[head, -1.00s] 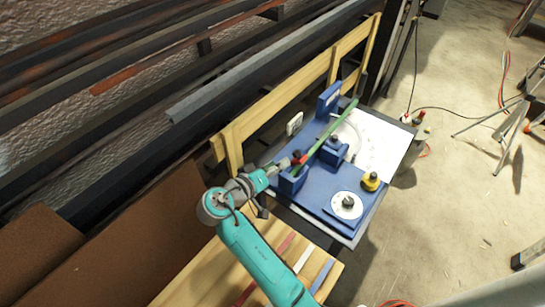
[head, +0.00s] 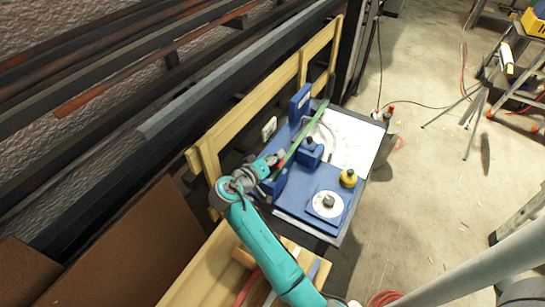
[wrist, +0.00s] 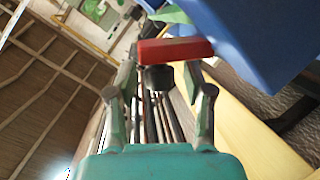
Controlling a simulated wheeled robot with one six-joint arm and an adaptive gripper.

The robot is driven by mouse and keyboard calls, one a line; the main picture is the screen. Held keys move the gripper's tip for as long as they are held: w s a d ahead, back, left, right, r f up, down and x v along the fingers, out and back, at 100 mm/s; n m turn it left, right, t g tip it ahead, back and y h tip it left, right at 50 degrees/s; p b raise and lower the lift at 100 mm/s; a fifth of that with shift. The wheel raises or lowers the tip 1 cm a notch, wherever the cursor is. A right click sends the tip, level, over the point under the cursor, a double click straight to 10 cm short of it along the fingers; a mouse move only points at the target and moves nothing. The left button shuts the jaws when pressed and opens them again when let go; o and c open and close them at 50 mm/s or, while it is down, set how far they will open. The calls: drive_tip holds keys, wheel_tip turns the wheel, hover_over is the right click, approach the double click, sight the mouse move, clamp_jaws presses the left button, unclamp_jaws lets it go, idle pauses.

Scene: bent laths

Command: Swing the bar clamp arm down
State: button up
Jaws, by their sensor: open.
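The bar clamp arm shows as a red bar (wrist: 175,50) with a black round part (wrist: 160,77) below it in the wrist view. In the head view its small red part (head: 281,154) is at the left end of a green lath (head: 301,137) on the blue fixture (head: 285,192). My gripper (head: 272,161) is open at that end of the fixture. In the wrist view its fingers (wrist: 163,78) stand either side of the black part, with the red bar across their tips. I cannot tell whether they touch it. My gripper partly hides the clamp in the head view.
A wooden rail (head: 255,98) runs along the left. Coloured strips lie on a wooden bench (head: 205,266). Open floor is to the right.

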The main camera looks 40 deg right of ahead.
sight(279, 168)
clamp_jaws()
idle(0.3)
drive_tip(key=m, duration=0.1)
drive_tip(key=s+m+t, duration=0.1)
drive_tip(key=m, duration=0.1)
drive_tip(key=shift+s+d+f+y, duration=0.25)
drive_tip(key=shift+d+f+y, duration=0.05)
drive_tip(key=shift+d+f, duration=0.05)
drive_tip(key=shift+s+d+f+m+t+y, duration=0.15)
drive_tip(key=shift+s+f+m+t, duration=0.15)
drive_tip(key=shift+m+t, duration=0.45)
drive_tip(key=shift+s+d+f+m+t+y, duration=0.15)
drive_tip(key=shift+s+f+m+t, duration=0.2)
drive_tip(key=shift+m, duration=0.8)
drive_tip(key=shift+a, duration=0.1)
unclamp_jaws()
